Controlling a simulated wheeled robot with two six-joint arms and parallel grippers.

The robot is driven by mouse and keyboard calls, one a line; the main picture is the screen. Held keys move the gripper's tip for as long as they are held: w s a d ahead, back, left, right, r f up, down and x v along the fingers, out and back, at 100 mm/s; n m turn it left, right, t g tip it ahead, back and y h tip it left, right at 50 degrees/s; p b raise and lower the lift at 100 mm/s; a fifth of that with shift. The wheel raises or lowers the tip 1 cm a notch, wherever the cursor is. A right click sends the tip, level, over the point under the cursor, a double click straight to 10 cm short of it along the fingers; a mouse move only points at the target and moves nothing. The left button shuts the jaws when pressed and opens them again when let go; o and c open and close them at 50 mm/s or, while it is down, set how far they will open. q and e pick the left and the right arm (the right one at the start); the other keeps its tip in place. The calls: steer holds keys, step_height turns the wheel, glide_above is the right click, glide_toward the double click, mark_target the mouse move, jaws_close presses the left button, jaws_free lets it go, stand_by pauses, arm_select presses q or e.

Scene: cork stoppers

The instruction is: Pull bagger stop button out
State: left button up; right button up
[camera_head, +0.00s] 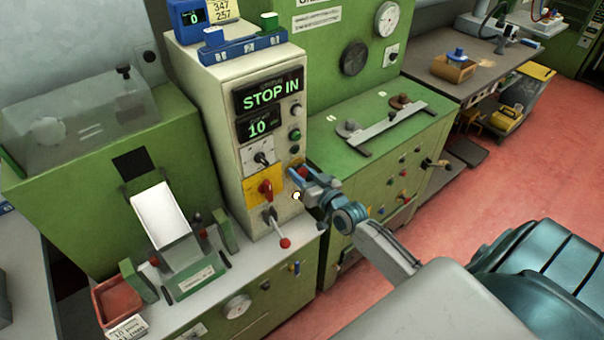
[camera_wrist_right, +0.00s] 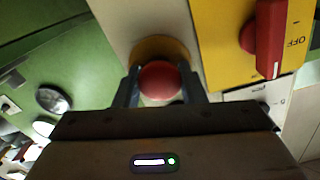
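The bagger stop button (camera_wrist_right: 160,80) is a round red knob on a yellow ring, on the pale face of the control cabinet (camera_head: 237,185). In the right wrist view it lies between the two fingers of my right gripper, with one finger close along each side. I cannot tell whether the fingers press on it. In the head view my right gripper (camera_head: 295,172) reaches the cabinet's right side and mostly hides the button. The cabinet's display (camera_head: 271,92) reads STOP IN. My left gripper is out of view.
A red rotary switch on a yellow plate (camera_head: 265,187) sits beside the button; it also shows in the right wrist view (camera_wrist_right: 268,40). A red-knobbed lever (camera_head: 285,242) juts out below. A green bench (camera_head: 375,150) stands close on the right. Red floor (camera_head: 470,200) lies open beyond.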

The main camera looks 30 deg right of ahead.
steer(key=shift+s+p, duration=0.35)
steer(key=shift+s, duration=0.35)
jaws_close()
steer(key=shift+w+f, duration=0.1)
steer(key=o, duration=1.2)
jaws_free()
steer(key=shift+s, duration=0.2)
steer(key=shift+s, duration=0.1)
steer(key=shift+s+d+p, duration=0.1)
steer(key=shift+s+p, duration=0.2)
steer(key=shift+s, duration=0.05)
steer(key=shift+s+d+p, duration=0.2)
steer(key=shift+s+p, duration=0.55)
steer(key=shift+s, duration=1.75)
steer(key=shift+s+d+p, duration=0.15)
steer(key=shift+s+p, duration=0.55)
steer(key=shift+s, duration=1.75)
